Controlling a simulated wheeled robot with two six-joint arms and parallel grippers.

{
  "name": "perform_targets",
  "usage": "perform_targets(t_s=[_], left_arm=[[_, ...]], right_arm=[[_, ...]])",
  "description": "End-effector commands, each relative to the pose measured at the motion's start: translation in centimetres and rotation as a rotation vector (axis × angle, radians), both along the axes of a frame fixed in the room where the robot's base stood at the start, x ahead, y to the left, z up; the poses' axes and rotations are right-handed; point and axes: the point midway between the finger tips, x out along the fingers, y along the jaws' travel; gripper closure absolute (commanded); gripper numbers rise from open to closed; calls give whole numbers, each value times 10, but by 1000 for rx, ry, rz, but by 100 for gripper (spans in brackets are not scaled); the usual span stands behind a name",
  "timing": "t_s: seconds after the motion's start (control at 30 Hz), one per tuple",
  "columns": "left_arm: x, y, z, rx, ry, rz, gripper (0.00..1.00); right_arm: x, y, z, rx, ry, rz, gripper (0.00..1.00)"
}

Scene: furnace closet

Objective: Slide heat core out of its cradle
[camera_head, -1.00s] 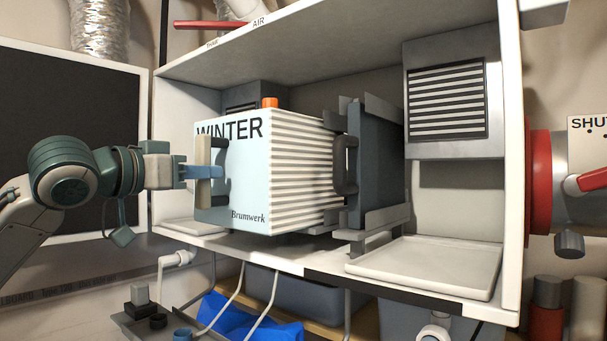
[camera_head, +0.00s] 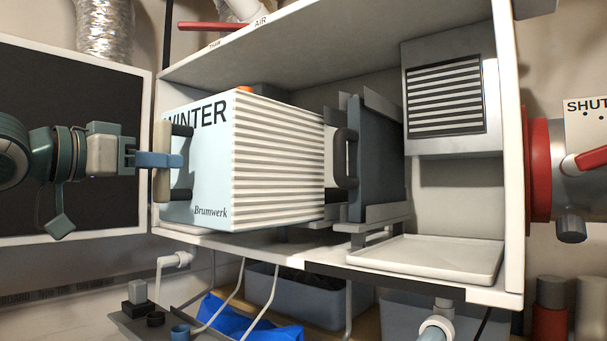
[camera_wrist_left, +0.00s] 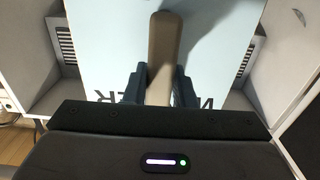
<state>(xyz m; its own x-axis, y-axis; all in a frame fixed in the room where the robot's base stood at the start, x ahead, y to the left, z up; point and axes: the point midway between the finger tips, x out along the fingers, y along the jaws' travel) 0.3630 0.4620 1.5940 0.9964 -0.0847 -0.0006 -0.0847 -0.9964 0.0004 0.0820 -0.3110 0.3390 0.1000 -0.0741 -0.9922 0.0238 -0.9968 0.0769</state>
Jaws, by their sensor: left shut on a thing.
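The heat core is a pale blue and white ribbed block (camera_head: 265,160) marked "WINTER" and "Brumwerk". My left gripper (camera_head: 175,160) is shut on the beige handle (camera_head: 162,162) at the core's front face. In the left wrist view, the two fingers (camera_wrist_left: 160,85) straddle the beige handle bar (camera_wrist_left: 163,45) against the pale blue face (camera_wrist_left: 115,45). The core's far end and underside are mostly hidden. My right gripper is not in view.
A white tray (camera_head: 425,260) lies at the cabinet's lower right, beneath a louvred vent (camera_head: 445,97). A red-collared duct with a shut-off lever (camera_head: 590,158) is at the right. A dark framed panel (camera_head: 70,130) stands left. Bins and pipes fill the space below.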

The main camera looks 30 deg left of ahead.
Motion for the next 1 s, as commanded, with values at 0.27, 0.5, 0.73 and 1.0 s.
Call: perform_targets(t_s=[0.27, 0.5, 0.73, 1.0], left_arm=[[-6, 0, 1, 0, -2, 0, 100], [-5, 0, 1, 0, -3, 0, 100], [-5, 0, 4, 0, -4, 0, 100], [-17, 2, 3, -2, -6, 0, 100]], right_arm=[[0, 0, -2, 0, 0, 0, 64], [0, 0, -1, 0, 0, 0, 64], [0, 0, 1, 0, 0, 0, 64], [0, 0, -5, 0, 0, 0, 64]])
